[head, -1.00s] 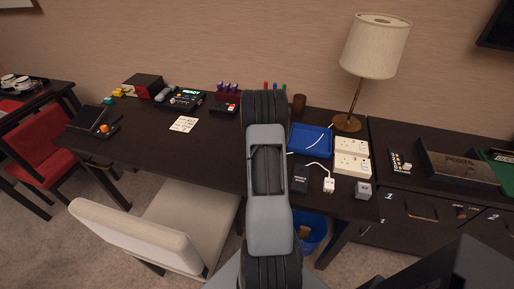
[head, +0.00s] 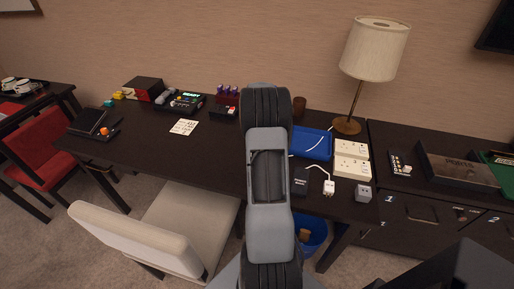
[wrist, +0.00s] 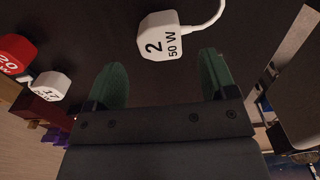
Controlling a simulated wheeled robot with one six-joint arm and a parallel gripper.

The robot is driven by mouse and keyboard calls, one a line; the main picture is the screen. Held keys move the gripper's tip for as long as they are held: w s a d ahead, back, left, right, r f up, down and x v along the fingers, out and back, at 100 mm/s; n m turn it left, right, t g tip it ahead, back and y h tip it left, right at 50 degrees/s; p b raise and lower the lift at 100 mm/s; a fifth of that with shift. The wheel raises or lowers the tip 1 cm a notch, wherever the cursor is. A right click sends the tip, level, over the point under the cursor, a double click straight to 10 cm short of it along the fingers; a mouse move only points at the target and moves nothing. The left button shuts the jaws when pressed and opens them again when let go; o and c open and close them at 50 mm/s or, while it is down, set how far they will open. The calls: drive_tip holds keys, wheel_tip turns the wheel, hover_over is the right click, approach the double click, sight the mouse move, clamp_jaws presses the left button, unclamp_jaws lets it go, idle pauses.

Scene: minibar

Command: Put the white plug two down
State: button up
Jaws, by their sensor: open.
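A white plug (wrist: 164,36) marked "2" and "50 W" lies on the dark surface in the wrist view, with a white cable leaving its upper right. My gripper (wrist: 168,75) is open, its two green fingers apart. The plug is just ahead of the fingertips, slightly left of the right finger, and not held. In the head view my arm hides the gripper. A white plug with a cord (head: 328,187) shows on the desk there; I cannot tell whether it is the same one.
In the wrist view a red plug (wrist: 14,52) and another white plug (wrist: 52,86) lie to the left. In the head view a blue tray (head: 312,143), white socket blocks (head: 352,167), a grey cube (head: 363,193) and a lamp (head: 350,127) crowd the right. The desk's left middle is fairly clear.

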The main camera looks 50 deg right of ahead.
wheel_tip(320, 180, up, 6)
drive_tip(key=s+a+r+m+t, duration=0.1)
drive_tip(key=a+r, duration=0.3)
drive_tip(key=a, duration=0.7)
drive_tip(key=a+r+m+t, duration=0.15)
drive_tip(key=a+r, duration=0.35)
drive_tip(key=a, duration=0.7)
drive_tip(key=s+a+f+m, duration=0.1)
drive_tip(key=s+a+m, duration=0.2)
drive_tip(key=s+a, duration=0.8)
drive_tip(key=shift+s+a+f+t, duration=0.25)
drive_tip(key=shift+a+t, duration=0.2)
drive_tip(key=shift+a, duration=0.6)
drive_tip(key=shift+r, duration=0.1)
